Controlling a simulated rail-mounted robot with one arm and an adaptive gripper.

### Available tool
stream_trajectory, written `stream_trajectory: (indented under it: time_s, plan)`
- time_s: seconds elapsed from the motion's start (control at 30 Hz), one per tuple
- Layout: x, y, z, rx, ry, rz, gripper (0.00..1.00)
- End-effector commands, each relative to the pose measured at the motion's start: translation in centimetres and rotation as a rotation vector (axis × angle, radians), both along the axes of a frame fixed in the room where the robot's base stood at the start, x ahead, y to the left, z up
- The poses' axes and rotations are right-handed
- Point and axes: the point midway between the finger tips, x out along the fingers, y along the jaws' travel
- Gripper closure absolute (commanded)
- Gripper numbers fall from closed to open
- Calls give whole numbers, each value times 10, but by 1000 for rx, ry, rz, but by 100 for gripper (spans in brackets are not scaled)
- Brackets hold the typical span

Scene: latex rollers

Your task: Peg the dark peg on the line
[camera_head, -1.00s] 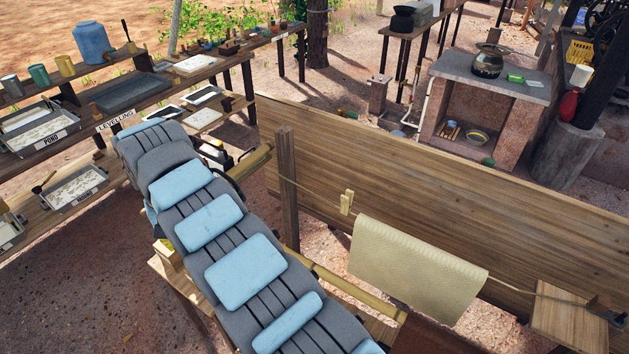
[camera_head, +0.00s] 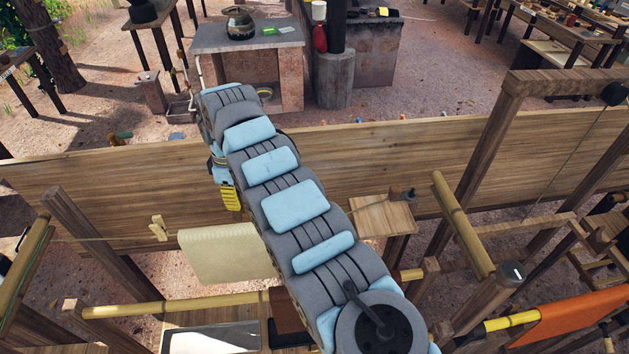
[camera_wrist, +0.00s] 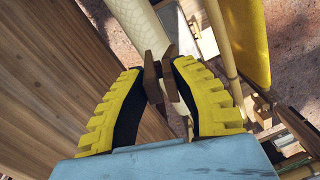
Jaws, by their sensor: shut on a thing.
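The cream sheet (camera_head: 218,256) hangs over the line (camera_head: 88,239) in front of a long wooden board. A pale peg (camera_head: 158,228) sits on the line just left of the sheet. My gripper (camera_wrist: 157,72) is shut on the dark peg (camera_wrist: 152,80), whose brown arms show between the black finger pads in the wrist view. The sheet (camera_wrist: 143,27) lies just past the peg there; I cannot tell whether they touch. In the head view the yellow fingers (camera_head: 231,198) are partly visible above the sheet's right part; my arm hides the peg and the sheet's right end.
The long wooden board (camera_head: 100,185) stands behind the line. A small wooden stand (camera_head: 380,216) is right of the sheet. Wooden posts (camera_head: 85,230) and a bamboo pole (camera_head: 170,309) frame the near side. A tall wooden frame (camera_head: 490,140) stands at right.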

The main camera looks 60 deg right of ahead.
Motion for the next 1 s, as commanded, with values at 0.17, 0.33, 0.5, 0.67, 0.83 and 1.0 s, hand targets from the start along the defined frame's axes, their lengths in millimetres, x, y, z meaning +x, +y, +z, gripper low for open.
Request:
stream_trajectory:
  time_s: [0.17, 0.33, 0.5, 0.67, 0.83, 1.0]
  plan:
    - [-58, -68, 0, 15, 7, 74, 94]
    - [-113, -116, -4, 28, 14, 148, 94]
    - [-153, -145, -7, 36, 20, 202, 94]
    - [-170, -156, -9, 39, 22, 225, 94]
    - [-172, -157, -9, 40, 22, 231, 94]
    - [-172, -157, -9, 40, 22, 230, 94]
